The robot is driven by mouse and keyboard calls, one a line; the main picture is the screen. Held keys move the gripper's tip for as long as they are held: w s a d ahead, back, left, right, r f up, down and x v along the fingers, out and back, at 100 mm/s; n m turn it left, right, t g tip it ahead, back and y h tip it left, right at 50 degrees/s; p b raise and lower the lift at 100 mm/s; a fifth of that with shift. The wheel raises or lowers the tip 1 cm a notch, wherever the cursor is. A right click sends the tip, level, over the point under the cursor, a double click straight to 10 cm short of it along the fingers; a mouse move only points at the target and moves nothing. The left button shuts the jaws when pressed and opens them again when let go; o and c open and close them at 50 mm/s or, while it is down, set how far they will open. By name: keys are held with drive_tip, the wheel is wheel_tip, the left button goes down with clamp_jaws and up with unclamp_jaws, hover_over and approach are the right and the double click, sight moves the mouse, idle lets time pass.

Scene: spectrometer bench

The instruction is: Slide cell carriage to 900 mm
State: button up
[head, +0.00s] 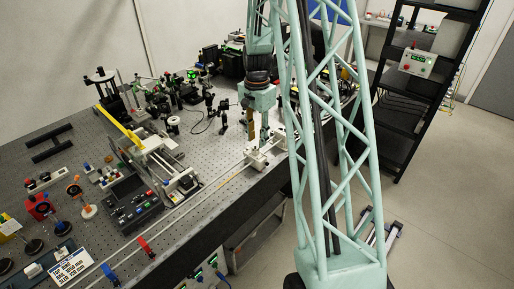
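A white carriage (257,160) sits on the long thin rail (190,207) near the front edge of the bench. The rail has a printed scale too small to read. My gripper (264,143) points down from the teal wrist, directly above or at the carriage in this view. I cannot tell whether it touches the carriage. Its fingertips are small and partly hidden, so I cannot tell whether they are open or shut. A red piece (146,246) and a blue piece (109,273) stand along the rail at lower left, apart from the carriage.
The perforated bench (60,158) holds several optical mounts behind the rail. A dark control panel (131,201) and a white stage with a yellow bar (118,126) stand left of the carriage. My teal lattice arm hides the bench's right part. The rail between carriage and red piece looks clear.

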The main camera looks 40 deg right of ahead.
sight(255, 156)
drive_tip(key=shift+f, duration=2.6)
drive_tip(key=shift+c, duration=0.5)
clamp_jaws()
